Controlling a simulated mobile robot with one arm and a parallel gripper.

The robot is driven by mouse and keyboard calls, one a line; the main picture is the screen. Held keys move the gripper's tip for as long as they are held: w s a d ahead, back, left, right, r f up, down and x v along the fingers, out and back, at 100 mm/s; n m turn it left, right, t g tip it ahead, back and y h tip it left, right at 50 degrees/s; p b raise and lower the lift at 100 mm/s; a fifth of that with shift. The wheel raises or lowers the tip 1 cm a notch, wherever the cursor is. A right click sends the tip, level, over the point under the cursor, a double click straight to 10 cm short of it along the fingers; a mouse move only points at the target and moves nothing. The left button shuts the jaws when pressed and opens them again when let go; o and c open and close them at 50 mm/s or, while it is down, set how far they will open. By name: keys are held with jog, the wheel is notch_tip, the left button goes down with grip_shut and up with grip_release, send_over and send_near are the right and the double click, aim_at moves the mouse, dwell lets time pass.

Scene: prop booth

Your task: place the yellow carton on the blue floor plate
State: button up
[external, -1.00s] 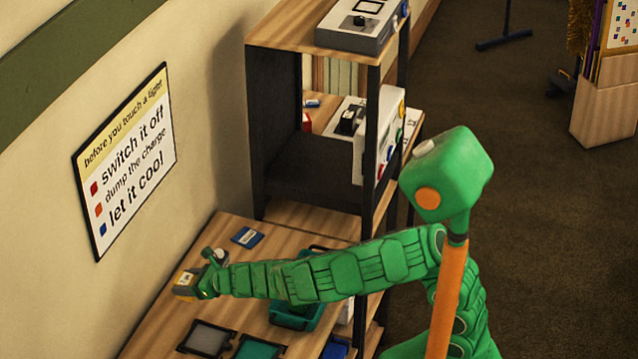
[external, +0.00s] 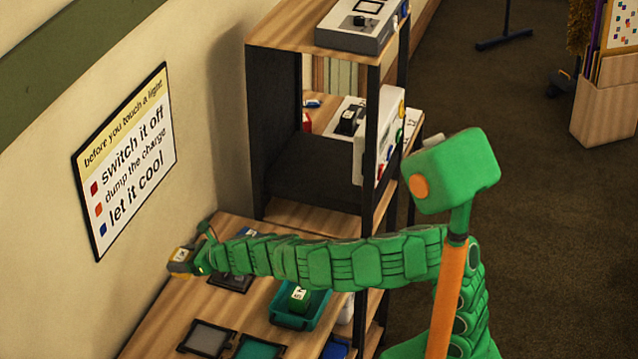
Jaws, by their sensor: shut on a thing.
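My gripper (external: 199,262) is shut on the yellow carton (external: 180,257), which has a pale top. It is at the left, close to the wall, by the wooden tabletop's far-left edge. I cannot tell whether the carton touches the tabletop. A dark-framed plate (external: 230,284) lies right of the carton, partly hidden by my arm; its colour is unclear. A small blue item (external: 248,232) shows only in part behind my arm. I cannot tell which of these is the blue floor plate.
A grey plate (external: 207,338) and a teal plate (external: 259,348) lie at the tabletop's front. A dark shelf unit (external: 257,130) stands behind. Bare wood shows left of the grey plate.

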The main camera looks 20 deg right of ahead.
jog(key=shift+r, duration=0.9)
jog(key=w+d, duration=1)
jog(key=d, duration=0.3)
jog(key=w+d, duration=1)
jog(key=d, duration=0.3)
jog(key=shift+s+a+f, duration=0.1)
jog(key=shift+a+f, duration=0.05)
jog(key=shift+f, duration=3.45)
jog(key=shift+a+f, duration=0.15)
jog(key=shift+f, duration=3.45)
jog(key=shift+f, duration=0.15)
jog(key=o, duration=1.1)
